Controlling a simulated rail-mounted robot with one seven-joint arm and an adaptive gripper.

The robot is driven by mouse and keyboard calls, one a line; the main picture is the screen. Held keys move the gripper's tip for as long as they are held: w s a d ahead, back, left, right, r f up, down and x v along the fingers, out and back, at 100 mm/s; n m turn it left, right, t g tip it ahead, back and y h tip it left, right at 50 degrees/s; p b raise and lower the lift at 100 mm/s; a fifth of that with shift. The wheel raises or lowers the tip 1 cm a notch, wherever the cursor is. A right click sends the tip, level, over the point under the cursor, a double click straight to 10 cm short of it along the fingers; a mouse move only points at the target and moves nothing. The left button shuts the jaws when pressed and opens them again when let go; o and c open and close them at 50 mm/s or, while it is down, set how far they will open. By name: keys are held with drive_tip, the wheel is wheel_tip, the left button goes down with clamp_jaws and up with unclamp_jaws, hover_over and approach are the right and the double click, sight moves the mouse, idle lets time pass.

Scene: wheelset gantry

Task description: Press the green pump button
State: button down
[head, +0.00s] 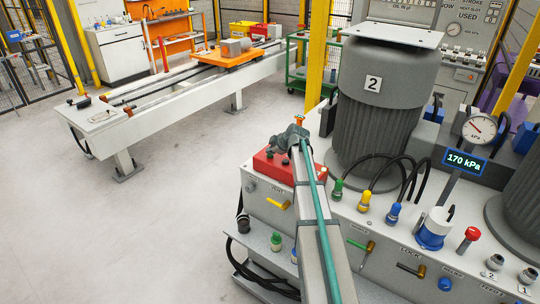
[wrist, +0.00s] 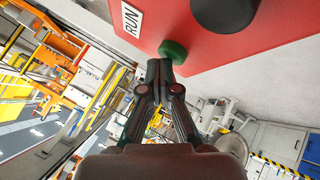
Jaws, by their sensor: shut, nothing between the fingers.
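The green pump button (wrist: 173,51) stands out from the red control box (wrist: 255,45) in the wrist view, beside the RUN label (wrist: 131,19). My gripper (wrist: 160,66) is shut and empty. Its fingertips are at the lower left edge of the green button in the picture; I cannot tell whether they touch it. In the head view the red box (head: 268,163) sits on the near left end of the pump unit, with my gripper (head: 296,122) over it. The green button cannot be made out there.
A dark round knob (wrist: 225,12) sits on the red box near the green button. Behind the box stands the large grey motor marked 2 (head: 374,85). Coloured hose fittings (head: 364,199) and a gauge (head: 479,128) stand to the right. The floor (head: 150,220) at left is clear.

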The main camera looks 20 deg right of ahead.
drive_tip(key=shift+r, duration=0.65)
drive_tip(key=shift+r, duration=0.1)
drive_tip(key=shift+r+p, duration=0.5)
drive_tip(key=shift+r, duration=1.95)
drive_tip(key=shift+f, duration=0.1)
